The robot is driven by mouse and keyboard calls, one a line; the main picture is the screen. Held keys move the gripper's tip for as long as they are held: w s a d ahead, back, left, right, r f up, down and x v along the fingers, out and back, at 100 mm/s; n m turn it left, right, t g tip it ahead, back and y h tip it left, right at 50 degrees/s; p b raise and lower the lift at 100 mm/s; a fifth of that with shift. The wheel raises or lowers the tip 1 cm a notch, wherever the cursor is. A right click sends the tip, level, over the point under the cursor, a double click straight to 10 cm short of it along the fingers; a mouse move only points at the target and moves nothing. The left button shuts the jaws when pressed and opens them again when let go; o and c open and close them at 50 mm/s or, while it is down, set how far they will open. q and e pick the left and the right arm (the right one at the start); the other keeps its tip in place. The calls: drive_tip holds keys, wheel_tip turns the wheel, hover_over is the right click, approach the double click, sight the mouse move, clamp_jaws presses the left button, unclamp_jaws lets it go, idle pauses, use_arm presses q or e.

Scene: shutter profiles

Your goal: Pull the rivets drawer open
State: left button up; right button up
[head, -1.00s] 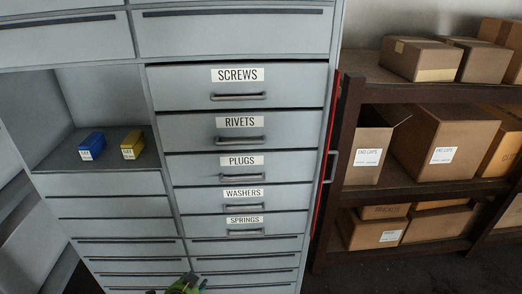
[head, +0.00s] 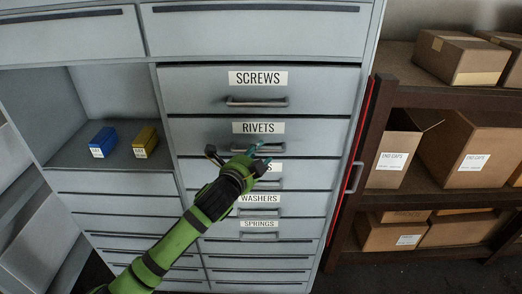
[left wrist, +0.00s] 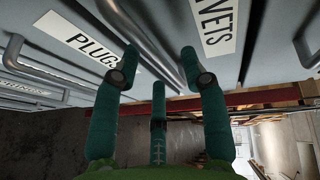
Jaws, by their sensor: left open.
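The rivets drawer (head: 320,132) is shut in the grey cabinet, under the screws drawer. Its label (head: 258,127) also shows in the left wrist view (left wrist: 214,24). Its bar handle (head: 240,149) is partly hidden by my left gripper (head: 246,153). My left gripper is open, with its green fingers spread at the handle's height. In the left wrist view, the handle (left wrist: 145,53) runs between the fingertips (left wrist: 160,60). I cannot tell whether they touch it. My right gripper is not in view.
The screws drawer (head: 330,85) is above; the plugs, washers (head: 300,203) and springs drawers are below, all shut. A shelf rack (head: 400,97) with cardboard boxes stands at right.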

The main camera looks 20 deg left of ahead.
use_arm(q)
drive_tip(key=shift+x, duration=0.85)
clamp_jaws()
